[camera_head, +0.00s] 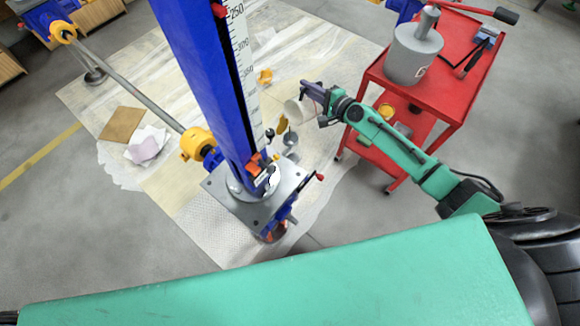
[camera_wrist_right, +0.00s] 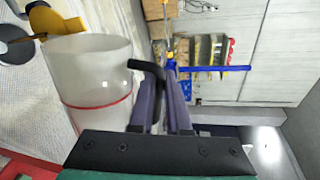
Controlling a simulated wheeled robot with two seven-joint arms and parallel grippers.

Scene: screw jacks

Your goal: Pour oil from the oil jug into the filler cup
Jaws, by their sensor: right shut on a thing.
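My right gripper (camera_head: 315,97) is shut on the black handle (camera_wrist_right: 148,74) of the oil jug. The jug (camera_head: 293,111) is a whitish, see-through vessel with a red ring, seen large in the right wrist view (camera_wrist_right: 92,75). It is tipped far over, its mouth toward the jack's base. A small yellow piece (camera_head: 283,124) shows just under the mouth, and a grey round part (camera_head: 290,139) lies below it; I cannot tell which is the filler cup. No oil stream can be made out clearly. My left gripper is out of view.
A blue screw jack (camera_head: 205,85) with a scale stands on a grey plate (camera_head: 225,197) left of the jug. A red cart (camera_head: 447,85) with a grey weight (camera_head: 414,57) stands right of my right arm. A long rod (camera_head: 125,85) crosses the stained mat at left.

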